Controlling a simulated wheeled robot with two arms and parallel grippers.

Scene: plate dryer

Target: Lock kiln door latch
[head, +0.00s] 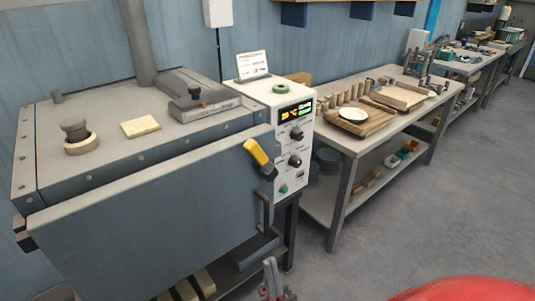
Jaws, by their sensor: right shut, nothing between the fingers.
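The kiln (140,220) is a large blue-grey box filling the left of the head view. Its door panel looks closed against the body, though I cannot tell whether any gap is left. The latch (257,153) has a yellow handle at the door's upper right corner and slants down to the right to a dark end. My right gripper (270,268) shows at the bottom edge, below the latch and apart from it. It is shut and empty. My left gripper is not in view.
A dark vertical handle (264,213) sits on the door's right side. A white control box (290,140) with a lit display stands right of the latch. A workbench (365,144) with pots and boards stands farther right. The grey floor (390,225) before it is clear.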

